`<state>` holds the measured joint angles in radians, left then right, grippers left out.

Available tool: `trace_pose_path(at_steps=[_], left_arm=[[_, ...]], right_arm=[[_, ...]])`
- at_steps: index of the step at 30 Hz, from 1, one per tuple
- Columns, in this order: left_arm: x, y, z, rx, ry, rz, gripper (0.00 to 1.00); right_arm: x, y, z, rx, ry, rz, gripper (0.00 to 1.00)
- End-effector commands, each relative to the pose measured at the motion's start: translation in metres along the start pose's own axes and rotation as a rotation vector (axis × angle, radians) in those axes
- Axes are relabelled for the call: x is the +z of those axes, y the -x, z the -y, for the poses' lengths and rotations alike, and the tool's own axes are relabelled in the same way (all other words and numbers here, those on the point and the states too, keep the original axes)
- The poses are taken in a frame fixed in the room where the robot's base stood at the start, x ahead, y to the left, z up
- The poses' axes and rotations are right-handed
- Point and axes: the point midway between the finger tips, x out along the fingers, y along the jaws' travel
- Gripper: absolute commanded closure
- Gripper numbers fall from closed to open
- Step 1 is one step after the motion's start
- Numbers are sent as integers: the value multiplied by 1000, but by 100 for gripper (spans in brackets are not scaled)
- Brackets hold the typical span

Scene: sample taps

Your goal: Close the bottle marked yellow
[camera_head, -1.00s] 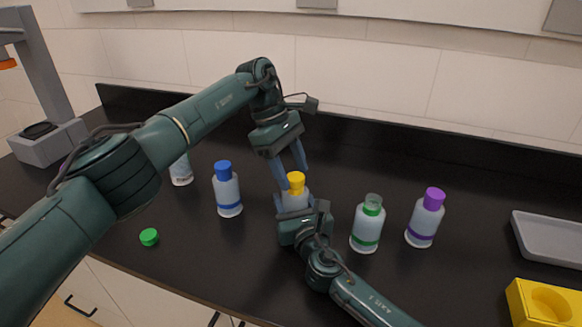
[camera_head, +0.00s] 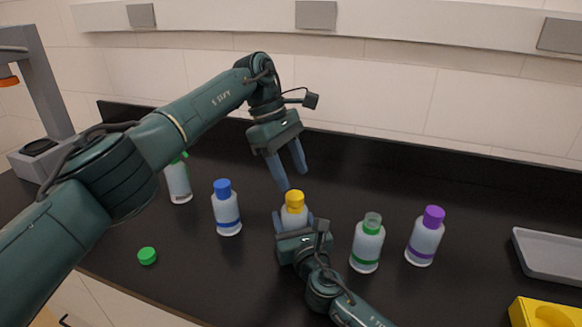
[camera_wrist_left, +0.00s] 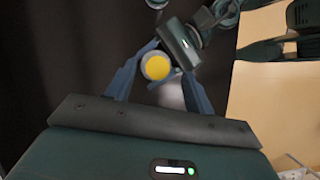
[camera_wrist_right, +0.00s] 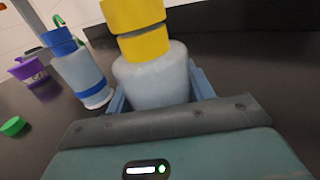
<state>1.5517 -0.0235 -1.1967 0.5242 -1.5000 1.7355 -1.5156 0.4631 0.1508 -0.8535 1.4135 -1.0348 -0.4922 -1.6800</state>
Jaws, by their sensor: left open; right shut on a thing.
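The bottle marked yellow (camera_head: 293,220) stands upright on the dark bench, a white bottle with a yellow cap (camera_head: 295,200) on its top. In the right wrist view the cap (camera_wrist_right: 134,14) sits above a yellow collar (camera_wrist_right: 143,44), with a thin dark line between them. My right gripper (camera_head: 294,226) is shut around the bottle's body, low and from the front; its fingers flank the bottle in the right wrist view. My left gripper (camera_head: 293,178) is open and empty, pointing down just above the cap. In the left wrist view the cap (camera_wrist_left: 155,67) lies between its fingers.
A blue-capped bottle (camera_head: 227,212) stands left; an uncapped green-banded bottle (camera_head: 367,247) and a purple-capped bottle (camera_head: 426,236) stand right. A loose green cap (camera_head: 147,256) lies front left. A grey tray (camera_head: 550,258) and a yellow block (camera_head: 540,314) are at far right.

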Motion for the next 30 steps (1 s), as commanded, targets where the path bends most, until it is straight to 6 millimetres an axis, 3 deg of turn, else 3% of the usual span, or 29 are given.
trace_pose_path(at_steps=[4,8,30], left_arm=[[1,1,0,0,118,-15,47],[3,2,0,3,346,-39,47],[13,12,0,205,1949,-147,47]], right_arm=[[0,0,0,0,0,-1,100],[0,0,0,0,0,-1,100],[0,0,0,0,0,-1,100]])
